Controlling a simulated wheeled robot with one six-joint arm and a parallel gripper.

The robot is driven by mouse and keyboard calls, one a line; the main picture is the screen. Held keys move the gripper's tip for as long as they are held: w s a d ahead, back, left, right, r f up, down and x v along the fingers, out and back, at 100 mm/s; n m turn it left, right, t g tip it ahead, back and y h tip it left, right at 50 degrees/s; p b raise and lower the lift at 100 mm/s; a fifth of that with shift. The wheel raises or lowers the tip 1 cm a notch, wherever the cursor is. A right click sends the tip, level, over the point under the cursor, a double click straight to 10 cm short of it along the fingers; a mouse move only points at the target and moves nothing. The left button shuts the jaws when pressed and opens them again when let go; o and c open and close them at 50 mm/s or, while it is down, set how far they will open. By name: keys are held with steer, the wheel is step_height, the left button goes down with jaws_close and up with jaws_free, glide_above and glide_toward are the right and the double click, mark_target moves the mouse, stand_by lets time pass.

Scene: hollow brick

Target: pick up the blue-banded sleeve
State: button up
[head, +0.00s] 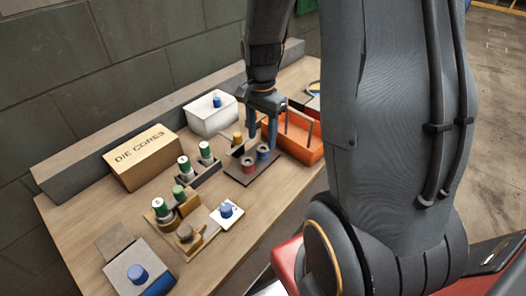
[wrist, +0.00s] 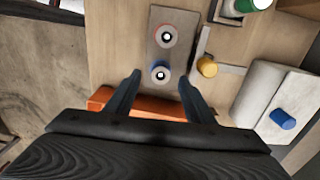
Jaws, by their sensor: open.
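The blue-banded sleeve (head: 263,153) stands upright on a dark plate (head: 241,175), beside a red-banded sleeve (head: 248,165). My gripper (head: 262,143) points down over the plate, open and empty. In the wrist view its fingertips (wrist: 159,79) lie to either side of the blue-banded sleeve, with a gap on each side. I cannot tell how far above it they are.
An orange bin (head: 306,153) stands close to the right of the plate. A yellow peg (wrist: 207,66) in a grey bracket is close by. A white box with a blue knob (head: 217,102), a cardboard box (head: 145,160) and green-capped cylinders (head: 184,165) stand further left.

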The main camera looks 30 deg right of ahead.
mark_target(263, 149)
steer(key=shift+w+d+f+p, duration=0.15)
steer(key=shift+f+p, duration=0.15)
steer(key=shift+f, duration=1.35)
steer(key=shift+w+d+f+p, duration=0.15)
steer(key=shift+f+p, duration=0.1)
steer(key=shift+f, duration=1.4)
steer(key=c, duration=1.2)
steer(key=shift+r, duration=0.1)
steer(key=shift+c, duration=0.2)
